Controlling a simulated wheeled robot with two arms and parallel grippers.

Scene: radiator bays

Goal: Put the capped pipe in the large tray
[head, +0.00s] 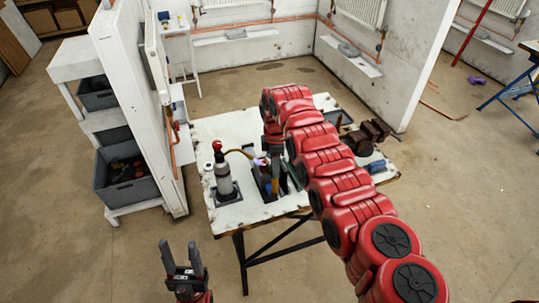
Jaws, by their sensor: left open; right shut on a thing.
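My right gripper (272,165) points down over the worktable, partly hidden by its own red arm. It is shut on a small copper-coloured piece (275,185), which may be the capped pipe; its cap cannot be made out. Below and around it is a dark open tray (285,188) at the table's front, probably the large tray, mostly hidden by the gripper and its contents. Whether the held piece touches the tray is unclear. My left gripper (181,258) is open and empty, in front of the table at the lower left.
A dark vise (367,135) is at the table's right. A white partition (135,90) and a shelf with grey bins (127,178) stand left. The floor in front is clear.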

